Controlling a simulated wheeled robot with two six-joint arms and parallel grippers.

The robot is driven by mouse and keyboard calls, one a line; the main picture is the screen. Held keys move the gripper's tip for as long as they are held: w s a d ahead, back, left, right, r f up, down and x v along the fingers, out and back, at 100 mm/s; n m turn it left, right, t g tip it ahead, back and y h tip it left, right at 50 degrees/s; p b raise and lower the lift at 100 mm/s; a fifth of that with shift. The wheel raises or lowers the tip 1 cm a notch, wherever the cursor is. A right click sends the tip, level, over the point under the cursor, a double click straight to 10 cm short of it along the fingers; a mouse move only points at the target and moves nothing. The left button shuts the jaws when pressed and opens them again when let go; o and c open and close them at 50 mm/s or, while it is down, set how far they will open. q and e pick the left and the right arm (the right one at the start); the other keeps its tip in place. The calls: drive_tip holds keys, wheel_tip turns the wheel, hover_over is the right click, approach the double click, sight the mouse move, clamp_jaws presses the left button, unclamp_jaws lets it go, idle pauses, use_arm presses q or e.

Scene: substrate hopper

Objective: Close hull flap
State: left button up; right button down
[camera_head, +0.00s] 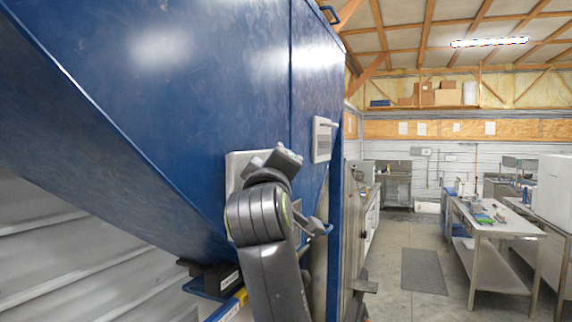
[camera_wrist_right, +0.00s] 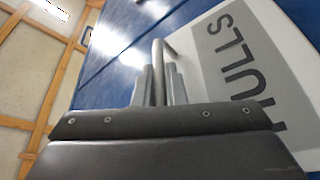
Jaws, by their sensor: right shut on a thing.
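The hull flap (camera_wrist_right: 205,60) is a white panel with a grey label reading HULLS, seen turned in the right wrist view. Its metal handle (camera_wrist_right: 158,50) stands out from the panel. My right gripper (camera_wrist_right: 160,88) is shut on this handle, one finger on each side. In the head view a pale panel (camera_head: 235,165) on the blue hopper shows beside my right arm, which hides much of it and the handle. I cannot tell exactly how far the flap is open. My left gripper is not in view.
The large blue hopper (camera_head: 190,80) fills the left and middle. Another white panel (camera_head: 322,140) with a bar handle is farther along it. A blue bracket (camera_head: 328,15) is at the top. Workbenches (camera_head: 490,220) stand at right, with open floor and a dark mat (camera_head: 424,270) between.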

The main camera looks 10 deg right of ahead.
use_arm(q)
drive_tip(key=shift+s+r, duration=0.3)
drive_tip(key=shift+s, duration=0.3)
use_arm(e)
drive_tip(key=shift+w+a+r+n, duration=0.15)
drive_tip(key=shift+a+r+n, duration=0.15)
drive_tip(key=shift+n, duration=0.2)
drive_tip(key=c, duration=1.5)
unclamp_jaws()
drive_tip(key=shift+w+f+y, duration=0.1)
drive_tip(key=shift+w+y, duration=0.05)
drive_tip(key=shift+y, duration=0.15)
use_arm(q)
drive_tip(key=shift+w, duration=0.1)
